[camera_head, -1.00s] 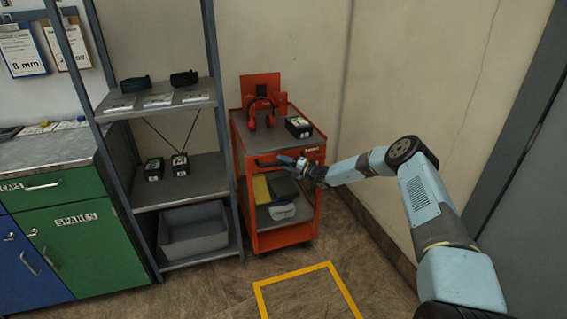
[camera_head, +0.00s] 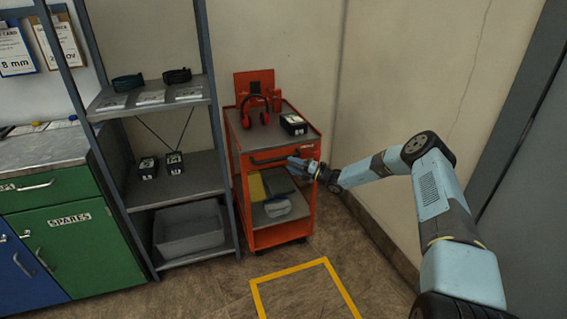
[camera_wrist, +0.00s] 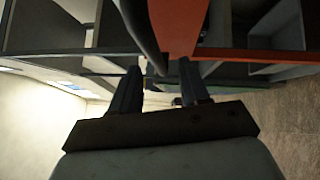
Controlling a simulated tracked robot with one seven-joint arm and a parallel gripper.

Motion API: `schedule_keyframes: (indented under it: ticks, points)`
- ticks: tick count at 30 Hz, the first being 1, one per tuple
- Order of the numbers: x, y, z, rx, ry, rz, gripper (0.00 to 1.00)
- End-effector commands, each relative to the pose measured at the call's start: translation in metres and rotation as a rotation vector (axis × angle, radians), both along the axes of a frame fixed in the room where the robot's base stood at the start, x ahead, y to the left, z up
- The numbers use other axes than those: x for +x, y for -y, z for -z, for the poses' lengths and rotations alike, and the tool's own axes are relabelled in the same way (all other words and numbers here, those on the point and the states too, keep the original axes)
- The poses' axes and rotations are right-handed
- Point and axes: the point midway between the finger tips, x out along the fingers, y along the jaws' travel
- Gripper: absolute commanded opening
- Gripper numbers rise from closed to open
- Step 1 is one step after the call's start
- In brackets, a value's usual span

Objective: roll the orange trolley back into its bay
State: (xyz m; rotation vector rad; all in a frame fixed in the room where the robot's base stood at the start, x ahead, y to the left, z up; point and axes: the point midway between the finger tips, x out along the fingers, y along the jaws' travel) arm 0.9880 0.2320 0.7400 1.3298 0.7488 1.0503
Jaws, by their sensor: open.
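The orange trolley (camera_head: 282,235) stands against the wall, just right of the grey shelf rack. Its dark handle bar (camera_head: 268,160) runs across the front below the top deck. My gripper (camera_head: 296,163) is at the right part of that handle, with its jaws open. In the wrist view, the two fingertips (camera_wrist: 160,68) are apart, close to a dark bar (camera_wrist: 142,35) and an orange panel (camera_wrist: 178,25). I cannot tell whether they touch the bar. A yellow-outlined floor bay (camera_head: 305,290) lies in front of the trolley, and the trolley is outside it.
Red ear defenders (camera_head: 263,110) and a black box (camera_head: 293,124) sit on the trolley's top. Yellow and grey items lie on its lower shelf. The shelf rack (camera_head: 180,187) stands close at its left. The visible floor inside the yellow outline is clear.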

Motion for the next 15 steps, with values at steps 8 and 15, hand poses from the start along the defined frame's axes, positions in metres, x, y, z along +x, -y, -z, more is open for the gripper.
schedule_keyframes:
  ticks: [8, 15]
  points:
    - [-0.018, 0.043, 0.007, 0.000, -0.001, 0.001, 0.45]
    - [-0.024, 0.057, 0.010, 0.000, -0.002, -0.001, 0.45]
